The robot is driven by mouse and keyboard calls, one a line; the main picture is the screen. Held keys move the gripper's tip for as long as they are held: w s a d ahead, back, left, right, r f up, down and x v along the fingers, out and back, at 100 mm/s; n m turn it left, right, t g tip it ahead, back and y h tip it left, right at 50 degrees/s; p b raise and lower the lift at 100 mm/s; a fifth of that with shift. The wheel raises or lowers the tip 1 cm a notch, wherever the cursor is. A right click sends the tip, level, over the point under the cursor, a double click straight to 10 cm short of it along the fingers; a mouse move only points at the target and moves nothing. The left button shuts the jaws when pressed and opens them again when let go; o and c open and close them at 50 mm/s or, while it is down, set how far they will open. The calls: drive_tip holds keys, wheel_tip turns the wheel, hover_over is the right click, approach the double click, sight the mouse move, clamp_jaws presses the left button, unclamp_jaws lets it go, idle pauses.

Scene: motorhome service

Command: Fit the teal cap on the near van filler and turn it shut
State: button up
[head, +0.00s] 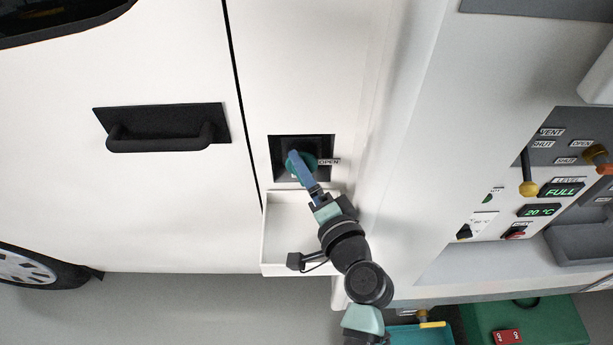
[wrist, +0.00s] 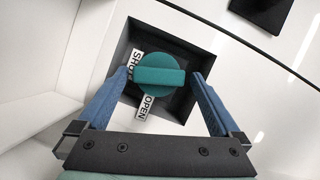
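The teal cap (wrist: 160,89) sits in the dark square filler recess (wrist: 198,43) of the white van. Its raised bar runs across the wrist picture, with the left end close to the SHUT label (wrist: 136,64). The OPEN label (wrist: 147,107) is below it. My gripper (wrist: 158,76) is open, with one blue finger on each side of the cap's bar and a gap showing at both ends. In the head view, my gripper (head: 297,164) reaches into the recess (head: 288,143) and partly hides the teal cap (head: 309,160). How deep the cap is seated cannot be told.
A white open tray (head: 282,268) is just below the recess. A black door handle (head: 160,137) is on the van at left. A service panel (head: 560,160) with knobs and displays is at right. A teal tray (head: 405,335) and a green box (head: 535,325) are low at right.

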drive_tip(key=b+v, duration=0.2)
drive_tip(key=v, duration=1.1)
drive_tip(key=w+a+r+n+t+h, duration=0.1)
drive_tip(key=w+a+r+n+h, duration=0.2)
drive_tip(key=r, duration=0.4)
drive_tip(key=w+a+r+n, duration=0.1)
drive_tip(key=w+r+n, duration=0.3)
drive_tip(key=r, duration=0.3)
drive_tip(key=w+a+r+n+t+h, duration=0.1)
drive_tip(key=w+a+r+n+h, duration=0.2)
drive_tip(key=r, duration=0.4)
drive_tip(key=s+r+t+p, duration=0.1)
drive_tip(key=s+r+t, duration=0.2)
drive_tip(key=r, duration=0.7)
drive_tip(key=s+d+r+t+p, duration=0.1)
drive_tip(key=s+r+t, duration=0.2)
drive_tip(key=r, duration=0.7)
drive_tip(key=s+r+t+p, duration=0.1)
drive_tip(key=s+r+t, duration=0.3)
drive_tip(key=r, duration=0.6)
drive_tip(key=shift+s+d, duration=0.2)
drive_tip(key=shift+s, duration=1.05)
drive_tip(key=shift+f, duration=0.1)
